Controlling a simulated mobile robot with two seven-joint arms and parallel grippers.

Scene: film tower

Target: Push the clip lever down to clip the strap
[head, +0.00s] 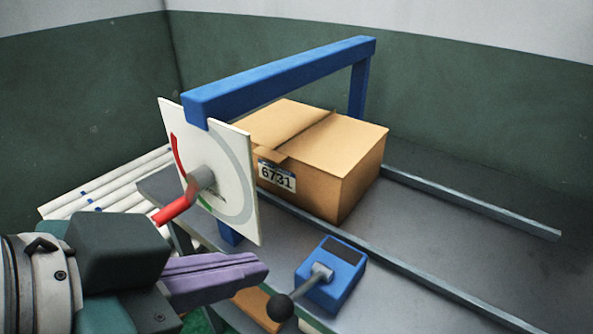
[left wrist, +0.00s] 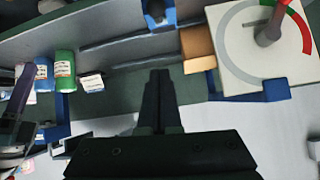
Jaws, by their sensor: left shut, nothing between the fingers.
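The clip is a blue box (head: 345,290) with a dark top plate, on the grey table's near side. Its lever is a grey arm ending in a black ball knob (head: 280,307), which sticks out towards the lower left. The clip also shows at the top of the left wrist view (left wrist: 168,14). My left gripper (head: 262,270) is shut and empty. In the head view its purple fingers point right, with the tips left of the clip and above the knob, apart in the picture. In the left wrist view its fingers (left wrist: 158,78) lie together. I see no strap clearly.
A cardboard box (head: 355,180) labelled 6731 sits under a blue arch (head: 280,80). A white dial panel (head: 240,155) with a red handle (head: 175,209) stands left of the clip. Metal rails (head: 470,202) run along the table (head: 480,260).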

